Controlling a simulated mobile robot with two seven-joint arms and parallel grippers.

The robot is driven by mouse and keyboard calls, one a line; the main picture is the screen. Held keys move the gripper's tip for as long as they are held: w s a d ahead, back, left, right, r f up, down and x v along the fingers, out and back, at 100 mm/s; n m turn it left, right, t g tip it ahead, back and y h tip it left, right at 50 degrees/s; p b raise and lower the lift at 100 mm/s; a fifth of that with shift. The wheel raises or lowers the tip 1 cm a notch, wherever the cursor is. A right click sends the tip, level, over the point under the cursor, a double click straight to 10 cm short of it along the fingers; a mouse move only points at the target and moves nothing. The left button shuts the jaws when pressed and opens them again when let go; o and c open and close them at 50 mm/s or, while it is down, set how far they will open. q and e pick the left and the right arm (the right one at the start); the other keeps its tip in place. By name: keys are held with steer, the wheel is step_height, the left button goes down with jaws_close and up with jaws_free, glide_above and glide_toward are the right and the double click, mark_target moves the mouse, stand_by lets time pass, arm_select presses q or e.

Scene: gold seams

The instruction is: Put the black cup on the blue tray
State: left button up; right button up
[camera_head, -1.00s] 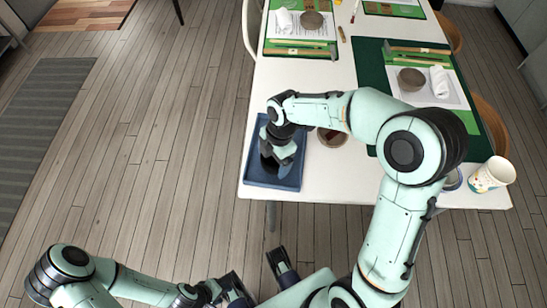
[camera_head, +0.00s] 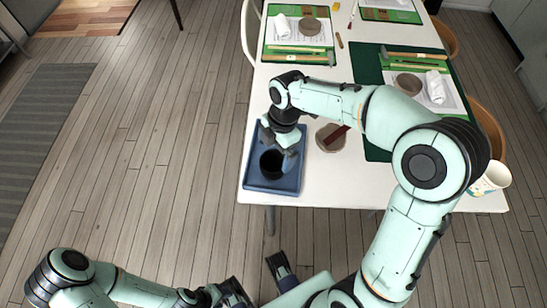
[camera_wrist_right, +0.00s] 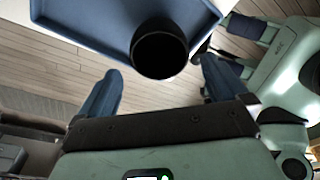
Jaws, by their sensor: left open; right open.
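The black cup (camera_head: 271,164) stands upright on the blue tray (camera_head: 250,182) at the near left corner of the white table. In the right wrist view the cup (camera_wrist_right: 160,50) shows its dark open mouth, just ahead of the fingertips, with the tray (camera_wrist_right: 95,22) under it. My right gripper (camera_head: 282,148) is above the tray beside the cup, open; its spread fingers (camera_wrist_right: 160,72) show no grip on the cup. My left gripper (camera_head: 257,282) is open and empty, low in front of the table over the floor.
A patterned paper cup (camera_head: 490,179) stands at the right edge, partly behind my arm. Green mats (camera_head: 372,75) with tools and bowls lie farther back.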

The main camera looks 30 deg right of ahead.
arm_select(q)
steer(key=shift+s+r, duration=0.1)
steer(key=shift+r, duration=0.2)
arm_select(e)
steer(key=r, duration=0.4)
steer(key=shift+d+r, duration=0.3)
steer(key=shift+r, duration=0.1)
